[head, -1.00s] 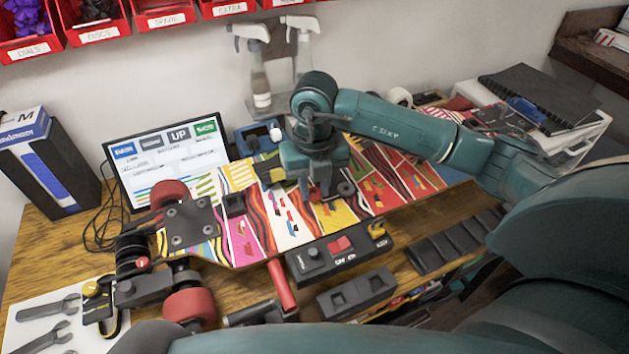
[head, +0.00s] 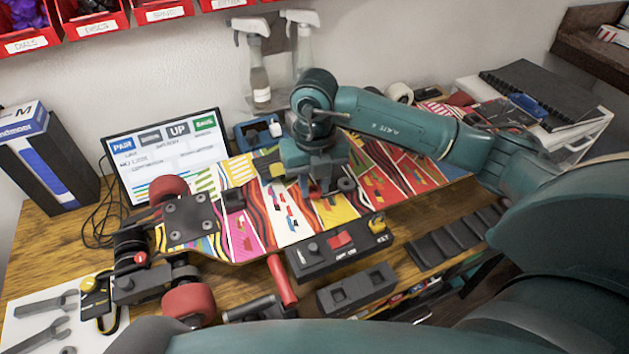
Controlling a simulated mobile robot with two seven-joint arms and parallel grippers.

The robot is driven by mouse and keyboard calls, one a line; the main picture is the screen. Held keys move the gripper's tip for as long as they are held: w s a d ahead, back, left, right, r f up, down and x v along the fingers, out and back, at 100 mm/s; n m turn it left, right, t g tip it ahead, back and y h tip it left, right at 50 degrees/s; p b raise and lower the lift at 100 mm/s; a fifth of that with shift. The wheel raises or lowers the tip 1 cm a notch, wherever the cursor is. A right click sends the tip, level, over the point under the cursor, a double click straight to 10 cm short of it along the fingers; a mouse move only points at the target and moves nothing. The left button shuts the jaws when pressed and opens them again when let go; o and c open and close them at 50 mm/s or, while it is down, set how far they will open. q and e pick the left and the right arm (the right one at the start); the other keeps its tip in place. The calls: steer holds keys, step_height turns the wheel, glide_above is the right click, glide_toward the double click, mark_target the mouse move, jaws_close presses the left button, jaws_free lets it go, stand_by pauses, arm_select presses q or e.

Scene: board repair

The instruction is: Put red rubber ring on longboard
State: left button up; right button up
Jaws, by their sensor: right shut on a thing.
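The longboard (head: 238,222) lies across the desk with colourful stripes, a dark truck plate and red wheels (head: 190,304) at its left end. My right gripper (head: 317,190) points down over the middle of the board, its fingers close to the deck. It is shut on a small red piece (head: 315,194), which looks like the red rubber ring but is mostly hidden by the fingers. I cannot tell whether that piece touches the deck. A dark ring (head: 346,185) lies on the board just right of the fingers. My left gripper is not in view.
A black control box (head: 318,262) with a red switch stands in front of the board, beside a red-handled tool (head: 282,281) and a dark block (head: 356,288). A screen (head: 170,155) and spray bottles (head: 257,70) stand behind. Wrenches (head: 45,320) lie at front left.

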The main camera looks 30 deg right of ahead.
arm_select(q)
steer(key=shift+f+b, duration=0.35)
arm_select(e)
steer(key=shift+f, duration=0.35)
steer(key=o, duration=0.9)
steer(key=shift+c, duration=0.9)
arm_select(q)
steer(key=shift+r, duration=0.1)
arm_select(e)
steer(key=shift+r, duration=0.1)
arm_select(q)
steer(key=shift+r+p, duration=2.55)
steer(key=shift+p, duration=0.05)
arm_select(e)
step_height(320, 180, up, 7)
steer(key=shift+r, duration=0.2)
